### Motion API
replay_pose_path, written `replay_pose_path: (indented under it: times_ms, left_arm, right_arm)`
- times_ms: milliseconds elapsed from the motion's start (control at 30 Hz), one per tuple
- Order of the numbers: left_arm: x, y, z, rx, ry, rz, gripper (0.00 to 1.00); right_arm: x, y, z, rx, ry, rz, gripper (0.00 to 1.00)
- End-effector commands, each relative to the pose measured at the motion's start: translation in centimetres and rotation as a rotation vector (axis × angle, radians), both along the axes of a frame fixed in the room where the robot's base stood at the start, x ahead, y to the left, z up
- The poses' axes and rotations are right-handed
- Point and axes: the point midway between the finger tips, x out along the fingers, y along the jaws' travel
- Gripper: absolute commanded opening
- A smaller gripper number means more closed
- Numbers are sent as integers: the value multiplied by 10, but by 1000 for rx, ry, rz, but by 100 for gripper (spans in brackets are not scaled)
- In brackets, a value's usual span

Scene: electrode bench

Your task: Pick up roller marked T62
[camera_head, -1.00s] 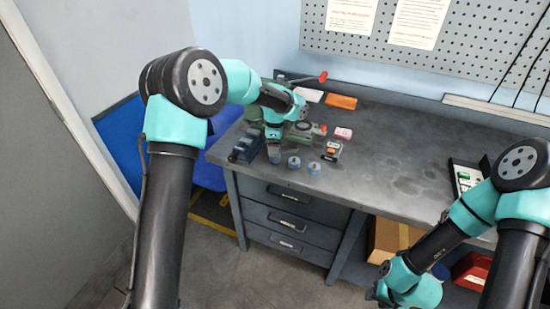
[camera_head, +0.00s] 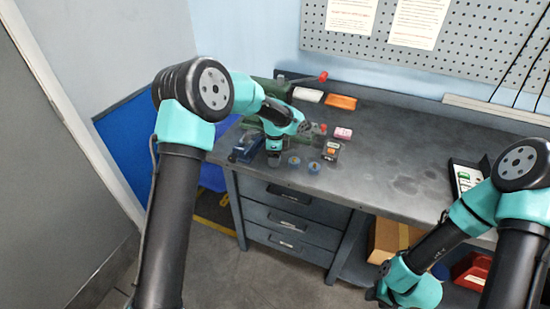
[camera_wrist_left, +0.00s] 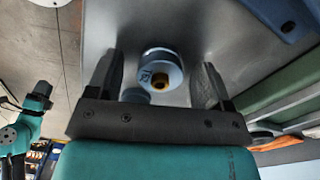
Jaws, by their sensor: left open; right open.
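Two small blue-grey rollers stand on the bench in the head view, a left one (camera_head: 294,161) and a right one (camera_head: 313,167). My left gripper (camera_head: 274,161) points down just left of them. In the left wrist view my left gripper (camera_wrist_left: 156,82) is open, with a roller (camera_wrist_left: 162,66) showing between its fingers, apart from both. That roller has a brown centre and a dark mark too small to read surely. A second roller (camera_wrist_left: 135,95) is partly hidden behind the gripper body. My right gripper (camera_head: 373,292) is low at the right, away from the bench top, its fingers hardly visible.
A blue block-like device (camera_head: 246,147) stands left of my left gripper. The bench's middle (camera_head: 400,165) is clear.

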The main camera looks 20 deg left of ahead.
Motion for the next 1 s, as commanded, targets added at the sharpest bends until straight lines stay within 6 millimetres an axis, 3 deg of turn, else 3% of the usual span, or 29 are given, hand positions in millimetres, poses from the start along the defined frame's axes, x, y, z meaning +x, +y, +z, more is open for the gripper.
replay_pose_path:
  times_ms: [133,700,1000]
  left_arm:
    - [0,0,0,0,0,0,73]
    - [0,0,0,0,0,0,19]
    - [0,0,2,0,-1,0,18]
  right_arm:
    - [0,0,0,0,0,0,43]
    - [0,0,0,0,0,0,43]
    - [0,0,0,0,0,0,43]
